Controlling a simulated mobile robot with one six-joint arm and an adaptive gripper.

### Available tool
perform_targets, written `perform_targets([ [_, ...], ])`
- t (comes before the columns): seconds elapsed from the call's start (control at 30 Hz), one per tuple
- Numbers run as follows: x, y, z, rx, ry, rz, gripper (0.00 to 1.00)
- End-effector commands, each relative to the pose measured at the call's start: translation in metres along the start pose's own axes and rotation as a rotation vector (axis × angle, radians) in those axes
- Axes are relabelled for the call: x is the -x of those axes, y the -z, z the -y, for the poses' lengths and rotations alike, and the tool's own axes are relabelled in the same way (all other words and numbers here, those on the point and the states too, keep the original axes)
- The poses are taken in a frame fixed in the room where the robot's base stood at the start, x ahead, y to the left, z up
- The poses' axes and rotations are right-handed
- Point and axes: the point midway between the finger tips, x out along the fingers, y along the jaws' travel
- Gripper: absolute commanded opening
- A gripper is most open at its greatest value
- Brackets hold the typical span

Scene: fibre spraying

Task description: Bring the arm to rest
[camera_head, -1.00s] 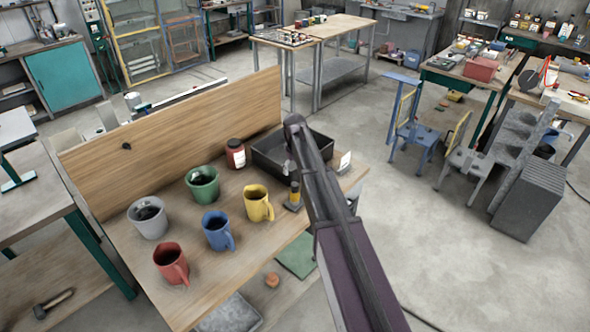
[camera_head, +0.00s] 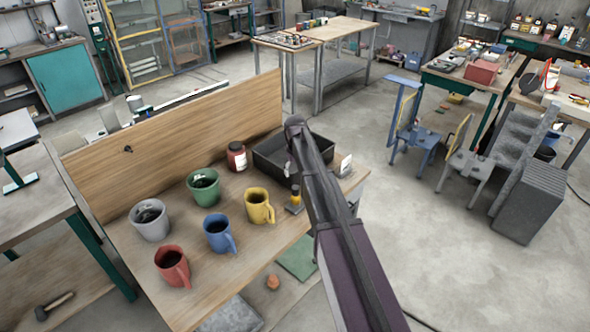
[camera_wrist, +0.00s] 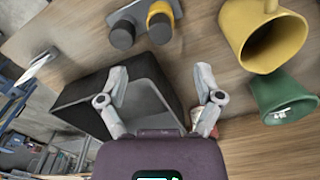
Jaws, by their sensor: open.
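My gripper (camera_wrist: 161,85) shows in the wrist view with its two fingers spread wide and nothing between them. The black bin (camera_wrist: 150,95) lies behind and below the fingers there. In the head view my arm reaches over the right end of the wooden bench (camera_head: 215,285) and hides part of the black bin (camera_head: 268,158).
Grey (camera_head: 150,219), green (camera_head: 204,187), yellow (camera_head: 258,206), blue (camera_head: 218,233) and red (camera_head: 172,266) mugs stand left of my arm. A red-brown jar (camera_head: 236,156) and a small yellow-and-black object (camera_head: 295,199) stand near the bin. Open floor (camera_head: 450,260) lies right.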

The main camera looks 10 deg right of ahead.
Motion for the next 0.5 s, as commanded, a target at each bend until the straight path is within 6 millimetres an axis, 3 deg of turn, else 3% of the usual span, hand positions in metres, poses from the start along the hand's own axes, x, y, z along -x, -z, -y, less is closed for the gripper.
perform_targets([
  [0.13, -0.001, -0.006, 0.002, -0.004, 0.000, 0.000, 0.84],
  [0.27, -0.005, -0.029, 0.007, -0.023, 0.000, 0.000, 0.84],
  [0.37, -0.010, -0.057, 0.014, -0.047, 0.001, 0.000, 0.84],
  [0.5, -0.019, -0.111, 0.028, -0.097, 0.001, 0.001, 0.84],
])
